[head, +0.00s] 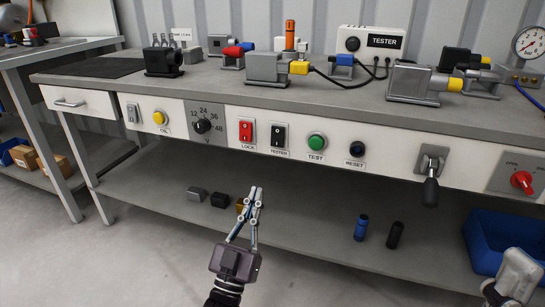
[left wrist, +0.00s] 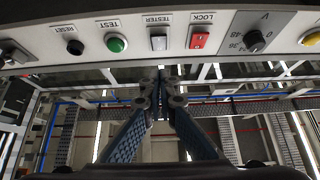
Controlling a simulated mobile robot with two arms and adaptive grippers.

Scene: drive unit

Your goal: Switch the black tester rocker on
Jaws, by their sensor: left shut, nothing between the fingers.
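The black tester rocker (head: 278,135) sits on the white front panel of the bench, above its TESTER label and between the red LOCK rocker (head: 246,131) and the green TEST button (head: 316,142). The tester rocker also shows in the left wrist view (left wrist: 158,42), where the panel appears upside down. I cannot tell which way it is tipped. My left gripper (head: 256,190) is shut and empty, its fingertips pointing up, below the panel and apart from the rocker. In the left wrist view its fingertips (left wrist: 160,75) lie just below the rocker in the picture.
The panel also carries a voltage knob (head: 203,126), a black RESET button (head: 357,149) and a lever (head: 431,175). Valves and a TESTER box (head: 370,43) stand on the bench top. A lower shelf (head: 300,235) holds small parts and a blue bin (head: 490,235).

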